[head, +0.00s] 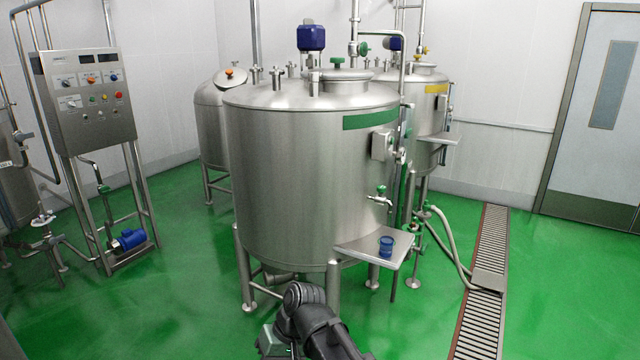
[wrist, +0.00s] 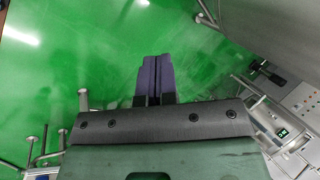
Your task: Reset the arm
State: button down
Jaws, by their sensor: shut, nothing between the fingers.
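My gripper (wrist: 155,60) shows in the wrist view with its two purple fingers side by side, closed together and empty. Beyond the fingertips is only green floor. In the head view my dark arm (head: 312,318) is at the bottom centre, in front of the large steel tank (head: 300,170). The fingers cannot be made out in the head view.
A control panel (head: 90,95) stands left. A floor drain (head: 490,260) and hose (head: 452,245) lie right. Green floor is open left.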

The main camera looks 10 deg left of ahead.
jog(key=d+f+m+t+h, duration=0.1)
jog(key=d+m+h, duration=0.1)
jog(key=d, duration=1.5)
jog(key=w+d+f+m+t+h+b, duration=0.1)
jog(key=d+m, duration=0.3)
jog(key=d, duration=1.3)
jog(key=shift+d+f+m+t+h, duration=0.35)
jog(key=shift+f+t+h, duration=0.25)
jog(key=shift+f+t, duration=0.2)
jog(key=shift+w, duration=0.1)
